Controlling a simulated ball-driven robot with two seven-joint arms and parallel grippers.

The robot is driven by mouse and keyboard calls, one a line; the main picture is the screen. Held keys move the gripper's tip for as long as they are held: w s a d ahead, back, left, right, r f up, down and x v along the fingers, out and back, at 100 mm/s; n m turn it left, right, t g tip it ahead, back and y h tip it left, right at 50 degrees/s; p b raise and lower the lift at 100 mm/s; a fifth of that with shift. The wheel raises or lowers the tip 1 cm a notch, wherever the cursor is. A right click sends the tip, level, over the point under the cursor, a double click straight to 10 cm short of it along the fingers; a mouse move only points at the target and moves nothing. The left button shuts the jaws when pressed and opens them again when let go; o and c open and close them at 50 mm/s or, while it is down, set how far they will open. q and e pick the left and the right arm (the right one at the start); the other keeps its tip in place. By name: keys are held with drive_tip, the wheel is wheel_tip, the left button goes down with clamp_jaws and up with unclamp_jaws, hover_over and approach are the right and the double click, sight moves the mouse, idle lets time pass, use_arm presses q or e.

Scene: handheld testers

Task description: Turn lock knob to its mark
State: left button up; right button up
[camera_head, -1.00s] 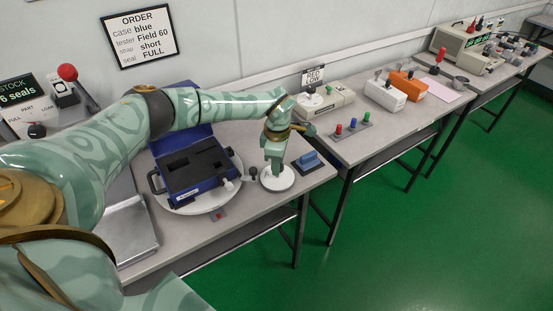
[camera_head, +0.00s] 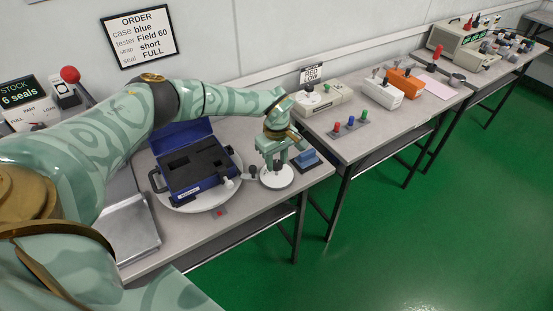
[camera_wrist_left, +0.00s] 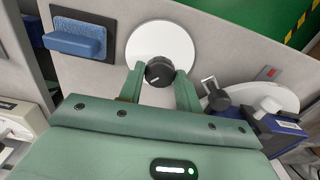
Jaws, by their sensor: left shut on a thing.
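A black round knob (camera_wrist_left: 159,71) with a white pointer line stands over a white disc (camera_wrist_left: 170,42) in the left wrist view. My left gripper (camera_wrist_left: 160,78) has its two fingers on either side of the knob and is shut on it. In the head view the gripper (camera_head: 275,168) points down over the white disc (camera_head: 276,179), and the fingers mostly hide the knob. I cannot make out a mark on the disc. My right gripper is not in view.
A blue open case (camera_head: 195,178) lies on a round turntable (camera_head: 208,204) left of the disc. A black-knobbed part (camera_head: 253,172) stands between them. A blue block on a dark pad (camera_head: 308,160) is close on the right. Testers (camera_head: 320,98) stand on the bench beyond.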

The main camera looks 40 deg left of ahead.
sight(277, 163)
use_arm(q)
drive_tip(key=shift+m, duration=0.3)
drive_tip(key=o, duration=1)
wheel_tip(277, 163, up, 16)
drive_tip(key=p, duration=0.4)
drive_tip(key=shift+r, duration=0.15)
